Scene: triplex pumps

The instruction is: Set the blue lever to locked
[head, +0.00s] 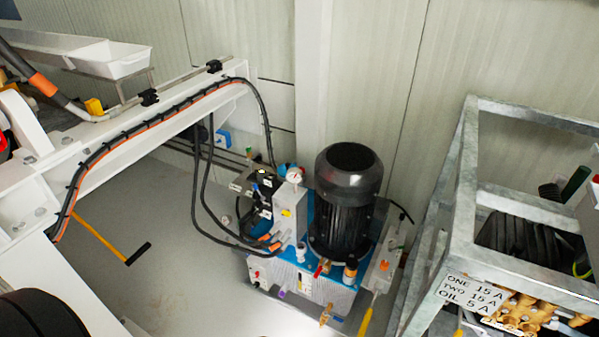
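No lever that I can clearly make out as blue is in the head view. A small blue part (222,138) shows on the far side under the white beam, too small to tell its shape. Another blue part (287,169) sits at the top of the hydraulic unit (300,288), beside a pressure gauge (294,175). I cannot tell whether either is the lever or how it is set. Neither of my grippers is in view.
A white beam (150,105) with black hoses crosses the left. A black motor (345,205) stands on the unit. A galvanized frame (450,215) with a label fills the right. Bare floor (170,210) lies left of the unit.

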